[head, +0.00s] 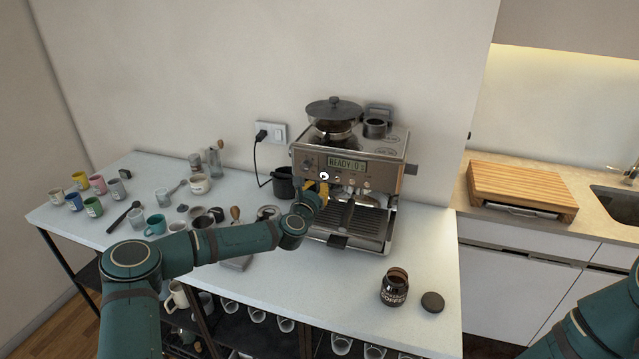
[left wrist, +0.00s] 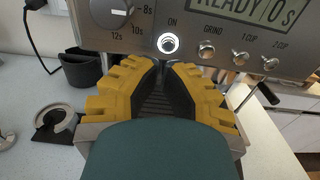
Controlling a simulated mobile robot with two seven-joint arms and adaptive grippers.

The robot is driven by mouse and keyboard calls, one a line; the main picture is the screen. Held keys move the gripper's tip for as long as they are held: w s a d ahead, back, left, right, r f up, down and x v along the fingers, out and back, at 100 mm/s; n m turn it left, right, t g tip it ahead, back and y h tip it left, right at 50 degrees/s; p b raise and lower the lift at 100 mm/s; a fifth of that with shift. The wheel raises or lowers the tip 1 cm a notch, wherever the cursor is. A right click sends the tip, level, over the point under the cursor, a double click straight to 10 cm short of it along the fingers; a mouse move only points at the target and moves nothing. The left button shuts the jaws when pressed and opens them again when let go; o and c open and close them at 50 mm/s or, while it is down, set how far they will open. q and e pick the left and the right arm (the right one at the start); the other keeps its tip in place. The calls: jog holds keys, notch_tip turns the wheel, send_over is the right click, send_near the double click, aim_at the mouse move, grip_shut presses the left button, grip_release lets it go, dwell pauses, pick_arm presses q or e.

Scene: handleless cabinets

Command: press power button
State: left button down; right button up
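The espresso machine (head: 394,152) stands on the white counter, its display (head: 347,164) reading "READY 0 s". The power button (head: 324,175) is the round one on its front panel; in the left wrist view the button (left wrist: 168,43) sits under the word "ON" with a lit white ring. My left gripper (head: 315,193) is just in front of the panel, below the button. In the left wrist view its yellow fingers (left wrist: 163,68) point at the panel with a narrow gap between them, holding nothing. Contact with the button cannot be made out. My right gripper is out of view.
A dial (left wrist: 112,10) is left of the button and several small knobs (left wrist: 240,56) are right of it. A black cup (head: 283,182) stands left of the machine. A coffee jar (head: 394,287) and its lid (head: 432,302) are in front. Mugs crowd the counter's left.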

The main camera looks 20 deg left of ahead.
aim_at(322, 178)
pick_arm(q)
jog(key=shift+w, duration=1.15)
jog(key=shift+w+f+b, duration=0.15)
jog(key=shift+w+b, duration=0.45)
jog(key=shift+b, duration=0.5)
jog(key=shift+r, duration=0.5)
jog(key=shift+r, duration=0.1)
jog(key=shift+b, duration=0.3)
